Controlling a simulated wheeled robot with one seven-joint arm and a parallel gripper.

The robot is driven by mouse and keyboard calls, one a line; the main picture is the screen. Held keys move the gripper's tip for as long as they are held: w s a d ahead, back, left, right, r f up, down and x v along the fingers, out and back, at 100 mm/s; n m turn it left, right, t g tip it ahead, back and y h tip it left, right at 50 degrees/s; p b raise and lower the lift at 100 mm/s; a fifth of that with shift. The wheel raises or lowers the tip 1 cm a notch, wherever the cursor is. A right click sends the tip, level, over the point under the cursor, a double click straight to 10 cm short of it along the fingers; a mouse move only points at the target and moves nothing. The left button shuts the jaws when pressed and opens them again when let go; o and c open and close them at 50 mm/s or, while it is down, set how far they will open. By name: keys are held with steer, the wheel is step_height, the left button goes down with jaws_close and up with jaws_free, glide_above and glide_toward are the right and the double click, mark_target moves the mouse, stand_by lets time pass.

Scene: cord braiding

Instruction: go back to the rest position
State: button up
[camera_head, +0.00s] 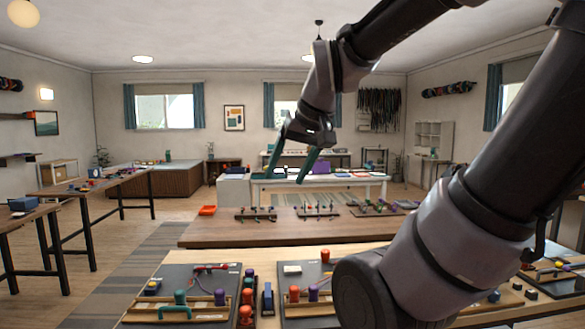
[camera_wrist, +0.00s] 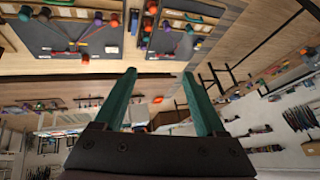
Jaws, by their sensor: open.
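My gripper (camera_head: 288,163) is raised in the air above the work tables in the head view. Its two green fingers are spread apart with nothing between them. In the wrist view my gripper (camera_wrist: 160,84) also shows open and empty, with the room appearing upside down beyond it. My arm comes in from the right and covers much of the right side of the head view.
The near table carries dark boards (camera_head: 184,284) with wooden strips, cords and coloured bobbins. A second table (camera_head: 225,231) behind it holds similar small racks. The air around my gripper looks clear.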

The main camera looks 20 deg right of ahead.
steer(key=shift+s+r+m+t, duration=0.15)
steer(key=shift+s+r+m, duration=0.1)
steer(key=shift+s+m, duration=0.35)
steer(key=shift+s+r+m+t, duration=0.15)
steer(key=shift+s+r+m, duration=0.05)
steer(key=shift+s+m, duration=0.35)
